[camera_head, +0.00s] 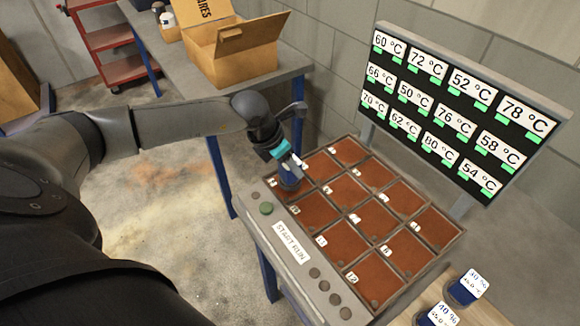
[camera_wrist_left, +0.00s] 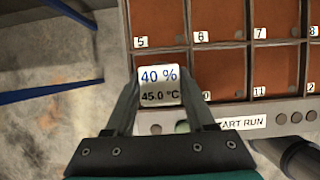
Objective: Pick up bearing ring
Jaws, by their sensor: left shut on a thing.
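My left gripper (camera_head: 286,170) is shut on a blue block (camera_head: 291,183) at the tray's near-left corner. In the left wrist view the held block's white label (camera_wrist_left: 158,85) reads 40 % and 45.0 °C, between the two fingers. The block is at the corner compartment of the tray (camera_head: 320,242); whether it touches the floor is unclear. Two similar blue blocks lie at the bottom right, one labelled 30 % or similar (camera_head: 462,293) and one labelled 40 % (camera_head: 428,318). I see nothing that is clearly a bearing ring. My right gripper is not in view.
The tray has several numbered red-brown compartments and a START RUN panel with a green button (camera_head: 266,208). A temperature board (camera_head: 450,105) stands behind it. An open cardboard box (camera_head: 245,55) sits on a grey table (camera_head: 180,80). A red cart (camera_head: 105,40) is further back.

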